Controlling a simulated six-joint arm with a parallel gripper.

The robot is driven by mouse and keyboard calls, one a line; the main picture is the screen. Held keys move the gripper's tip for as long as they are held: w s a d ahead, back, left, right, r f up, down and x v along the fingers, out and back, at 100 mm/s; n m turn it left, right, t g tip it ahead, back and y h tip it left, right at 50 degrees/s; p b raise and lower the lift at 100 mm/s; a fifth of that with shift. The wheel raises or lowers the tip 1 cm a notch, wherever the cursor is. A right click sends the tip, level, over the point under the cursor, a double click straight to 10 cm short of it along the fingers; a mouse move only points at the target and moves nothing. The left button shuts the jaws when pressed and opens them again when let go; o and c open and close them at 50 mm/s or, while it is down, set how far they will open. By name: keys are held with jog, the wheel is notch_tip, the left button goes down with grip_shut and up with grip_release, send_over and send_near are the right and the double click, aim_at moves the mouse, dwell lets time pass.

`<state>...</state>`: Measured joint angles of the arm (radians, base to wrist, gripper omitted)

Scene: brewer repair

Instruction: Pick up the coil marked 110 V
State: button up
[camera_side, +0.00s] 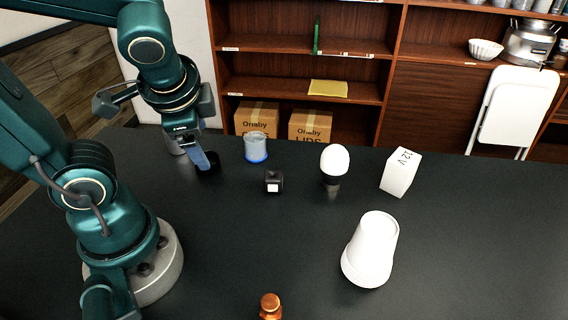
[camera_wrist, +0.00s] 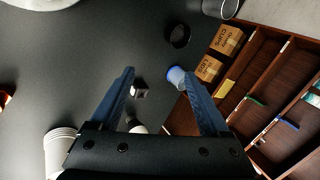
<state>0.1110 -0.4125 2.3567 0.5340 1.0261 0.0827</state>
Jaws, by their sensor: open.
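No 110 V marking is readable. A small dark block with a white label face (camera_side: 273,187) stands on the table's middle; it also shows in the wrist view (camera_wrist: 140,89), between the fingers in the picture. Its label looks blank at this size. A white box (camera_side: 401,173) at the right carries an upside-down marking that looks like "12 V". My gripper (camera_side: 209,163) is open and empty, at the table's far left, its blue fingers pointing down; in the wrist view (camera_wrist: 160,75) the fingers are spread. I cannot tell its exact height. The block is to its right in the side view.
A dark round container (camera_side: 207,170) is beside or below my fingers, partly hidden. A blue-based cup (camera_side: 256,149), a white bulb (camera_side: 334,160) on a dark base and white stacked cups (camera_side: 372,250) stand around the block. An orange-brown object (camera_side: 270,306) is at the front.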

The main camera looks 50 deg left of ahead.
jog(key=w+a+f+m+y, duration=0.2)
jog(key=w+a+m+y, duration=0.15)
jog(key=m, duration=0.25)
jog(key=m+t+y, duration=0.3)
jog(key=m+t, duration=0.1)
jog(key=m, duration=0.8)
send_over(274, 173)
jog(key=f, duration=0.4)
jog(key=s+f, duration=0.1)
jog(key=f, duration=0.1)
jog(key=shift+a+f, duration=0.15)
jog(key=f+m, duration=0.1)
jog(key=d+f+m+t, duration=0.1)
jog(key=d+f, duration=0.1)
jog(key=f, duration=0.1)
jog(key=shift+s+f+m+h, duration=0.1)
jog(key=shift+s+m+h, duration=0.2)
jog(key=shift+m+h, duration=0.1)
jog(key=shift+x, duration=2.45)
grip_shut()
